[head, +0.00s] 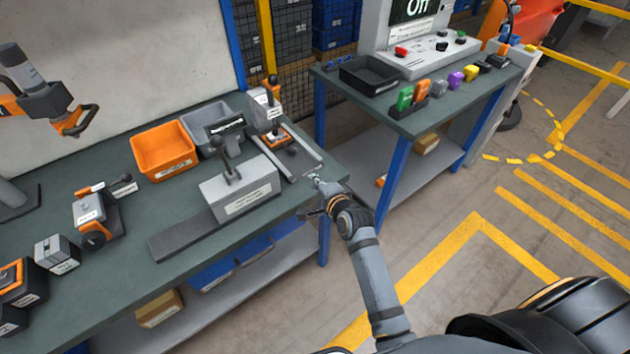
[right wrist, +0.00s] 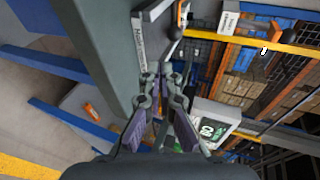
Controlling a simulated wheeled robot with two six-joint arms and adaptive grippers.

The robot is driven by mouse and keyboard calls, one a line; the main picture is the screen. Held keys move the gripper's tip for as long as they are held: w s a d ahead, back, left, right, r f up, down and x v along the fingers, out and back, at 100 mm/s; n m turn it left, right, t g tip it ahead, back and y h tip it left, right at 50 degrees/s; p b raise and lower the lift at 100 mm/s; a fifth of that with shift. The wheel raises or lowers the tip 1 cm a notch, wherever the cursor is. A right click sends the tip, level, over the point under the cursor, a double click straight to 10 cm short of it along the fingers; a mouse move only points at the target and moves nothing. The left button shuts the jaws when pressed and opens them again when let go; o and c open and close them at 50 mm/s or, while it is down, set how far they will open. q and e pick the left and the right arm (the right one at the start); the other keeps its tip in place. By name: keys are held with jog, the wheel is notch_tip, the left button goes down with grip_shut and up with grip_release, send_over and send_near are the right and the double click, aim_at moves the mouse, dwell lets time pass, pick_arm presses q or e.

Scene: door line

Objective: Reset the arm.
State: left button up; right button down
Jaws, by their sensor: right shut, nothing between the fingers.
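My right gripper (head: 318,186) is at the right front corner of the long workbench, beside the rails of a lever fixture. It is shut and empty; its fingertips meet in the right wrist view (right wrist: 163,72). A small grey and orange arm (head: 45,98) hangs over the left of the bench, its orange jaw low at the right; its upper part is cut off by the frame edge. A control panel (head: 425,55) on the far table has a red button, green buttons and a screen reading "Off" (head: 412,8); the screen also shows in the right wrist view (right wrist: 212,128). My left gripper is not visible.
The workbench (head: 130,215) carries an orange bin (head: 163,150), a grey bin (head: 207,130), a grey lever box (head: 240,190) and an upright lever fixture (head: 265,105). The far table (head: 450,105) holds a black tray (head: 368,75) and coloured blocks. A floor gap separates the tables.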

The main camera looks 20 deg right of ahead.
jog(key=s+d+f+n+g+h, duration=0.1)
jog(key=s+d+n+g, duration=0.2)
jog(key=s+n, duration=0.4)
jog(key=s+d+f+n+g+h, duration=0.1)
jog(key=s+d+f+n+g, duration=0.2)
jog(key=s, duration=0.7)
jog(key=s+d+n+g+h, duration=0.1)
jog(key=s+d+n+g, duration=0.25)
jog(key=s+n, duration=0.4)
notch_tip(320, 180, down, 24)
jog(key=s+d+g, duration=0.2)
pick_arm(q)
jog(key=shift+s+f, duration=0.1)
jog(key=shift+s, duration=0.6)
pick_arm(e)
jog(key=s+d+f, duration=0.1)
jog(key=s+f, duration=1.7)
jog(key=s, duration=0.1)
jog(key=shift+s+f+m+g, duration=0.4)
jog(key=shift+m+g, duration=0.05)
